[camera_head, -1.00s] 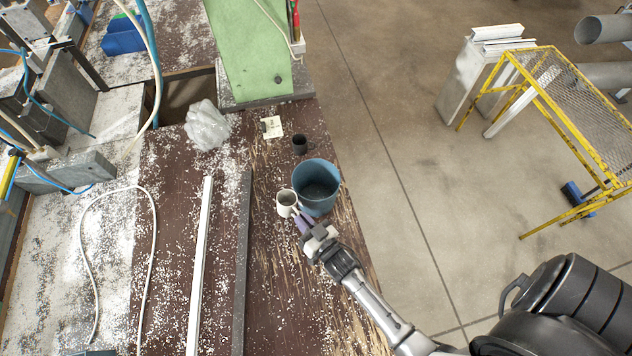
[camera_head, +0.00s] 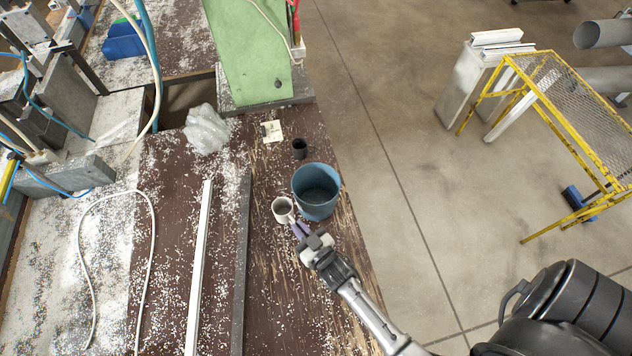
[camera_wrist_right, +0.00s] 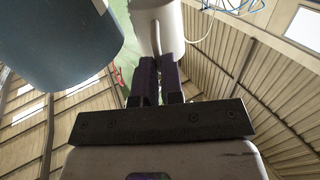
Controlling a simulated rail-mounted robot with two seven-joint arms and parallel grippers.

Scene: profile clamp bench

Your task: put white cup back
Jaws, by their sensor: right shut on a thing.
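The white cup (camera_head: 283,209) is upright just left of the blue bucket in the head view. My right gripper (camera_head: 299,229) is shut on the cup from its near side. In the right wrist view the white cup (camera_wrist_right: 157,22) is at the top, with the fingers of my right gripper (camera_wrist_right: 160,75) closed at its handle. Whether the cup touches the bench cannot be told. My left gripper is not in view.
The blue bucket (camera_head: 317,190) stands close to the cup's right, and it also shows in the right wrist view (camera_wrist_right: 55,40). A dark bar (camera_head: 241,270) and a white profile (camera_head: 199,270) lie left. The bench right edge is near.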

